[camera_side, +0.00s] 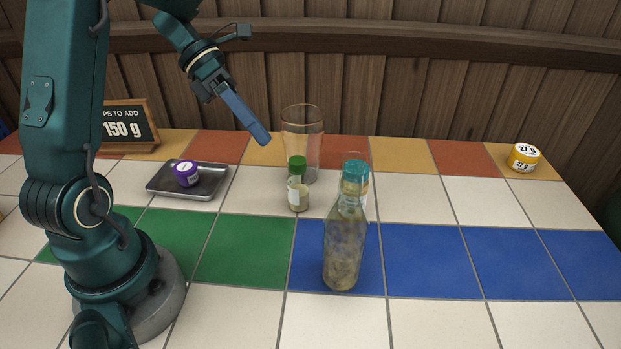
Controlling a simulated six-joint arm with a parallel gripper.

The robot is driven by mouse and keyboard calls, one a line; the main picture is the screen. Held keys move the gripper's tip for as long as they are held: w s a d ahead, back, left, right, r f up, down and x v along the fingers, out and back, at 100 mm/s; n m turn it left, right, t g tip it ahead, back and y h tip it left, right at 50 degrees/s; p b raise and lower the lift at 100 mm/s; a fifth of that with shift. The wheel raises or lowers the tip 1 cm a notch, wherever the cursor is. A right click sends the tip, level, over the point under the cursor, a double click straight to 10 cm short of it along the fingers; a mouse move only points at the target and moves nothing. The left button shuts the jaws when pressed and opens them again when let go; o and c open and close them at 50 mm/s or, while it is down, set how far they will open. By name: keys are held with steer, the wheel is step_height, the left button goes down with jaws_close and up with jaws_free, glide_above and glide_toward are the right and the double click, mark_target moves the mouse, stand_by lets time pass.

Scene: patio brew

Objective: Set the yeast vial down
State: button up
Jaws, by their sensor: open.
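A small vial with a green cap and a pale label (298,188), which looks like the yeast vial, stands upright on the tiled counter in front of the tall clear glass. My gripper (262,138) is above and to the left of the vial, apart from it, with its blue fingers angled down to the right. The gripper is open and nothing shows between its fingers. From this side the fingers overlap, so the gap between them is hidden.
A tall clear glass (303,125) stands behind the vial. A teal-capped bottle (345,245) stands in front, partly hiding another clear vessel. A metal tray (208,188) bears a purple-lidded jar (186,173). A sign (128,124) reads "150 g".

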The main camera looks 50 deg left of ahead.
steer(key=w+d+r+n+t+y, duration=0.2)
steer(key=w+d+r+n+t, duration=0.3)
steer(key=w+r+n+t, duration=0.6)
steer(key=s+a+r+n+t+y, duration=0.1)
steer(key=a+r+n+t+y, duration=0.15)
steer(key=r+n+y, duration=0.55)
steer(key=s+a+f+n+g+y, duration=0.2)
steer(key=s+f+n+g, duration=0.5)
steer(key=n, duration=0.9)
steer(key=s+d+f+n+g+h, duration=0.25)
steer(key=s+d+f, duration=0.2)
steer(key=s, duration=0.25)
steer(key=s+d+f+n+g+h, duration=0.1)
steer(key=s+d+f+n, duration=0.35)
steer(key=s, duration=0.25)
steer(key=w+a+r+m, duration=0.1)
steer(key=w+r, duration=0.1)
steer(key=w, duration=0.1)
steer(key=g, duration=0.4)
glide_toward(298, 175)
steer(key=shift+g, duration=0.8)
steer(key=f, duration=0.1)
steer(key=w+f, duration=0.1)
steer(key=f, duration=0.1)
steer(key=w+a+f, duration=0.1)
steer(key=shift+w+f, duration=0.25)
steer(key=shift+f, duration=0.1)
steer(key=shift+a+f, duration=0.15)
steer(key=shift+f, duration=2.95)
